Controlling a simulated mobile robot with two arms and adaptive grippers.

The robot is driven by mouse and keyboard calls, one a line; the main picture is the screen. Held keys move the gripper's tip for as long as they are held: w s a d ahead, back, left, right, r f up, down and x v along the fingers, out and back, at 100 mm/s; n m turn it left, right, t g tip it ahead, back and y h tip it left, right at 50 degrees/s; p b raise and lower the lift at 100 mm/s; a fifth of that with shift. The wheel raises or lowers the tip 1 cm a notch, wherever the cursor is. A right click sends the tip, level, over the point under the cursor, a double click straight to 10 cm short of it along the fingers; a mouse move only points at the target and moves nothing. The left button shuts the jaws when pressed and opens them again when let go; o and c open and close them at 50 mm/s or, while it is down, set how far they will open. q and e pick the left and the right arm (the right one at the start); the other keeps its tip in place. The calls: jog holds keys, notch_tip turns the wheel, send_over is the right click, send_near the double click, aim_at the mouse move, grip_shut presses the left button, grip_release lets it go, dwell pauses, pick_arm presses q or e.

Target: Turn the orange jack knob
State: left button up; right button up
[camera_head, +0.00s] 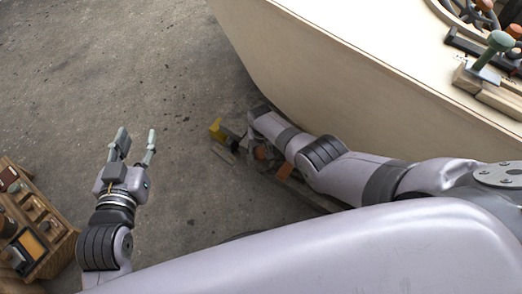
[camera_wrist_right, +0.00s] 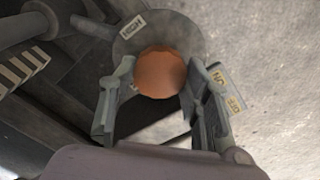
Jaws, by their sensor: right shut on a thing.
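The orange jack knob (camera_wrist_right: 160,73) shows in the right wrist view as a round, faceted orange knob on a grey round plate with a "HIGH" label. My right gripper (camera_wrist_right: 160,90) is shut on the knob, with one finger on its left side and one on its right. In the head view an orange patch (camera_head: 262,152) shows low beside the hull, partly hidden by my right arm; the right fingers are hidden there. My left gripper (camera_head: 136,147) is open and empty above the floor at the left.
The pale plywood hull (camera_head: 330,70) fills the upper right, with levers and a wheel on top, including a green-knobbed lever (camera_head: 497,42). A wooden box with several knobs (camera_head: 42,255) stands at lower left. Concrete floor (camera_head: 120,60) is clear at upper left.

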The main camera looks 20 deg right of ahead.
aim_at(261, 152)
jog(key=o, duration=0.9)
jog(key=shift+c, duration=0.2)
jog(key=shift+r, duration=0.1)
notch_tip(261, 152, up, 12)
dwell(0.7)
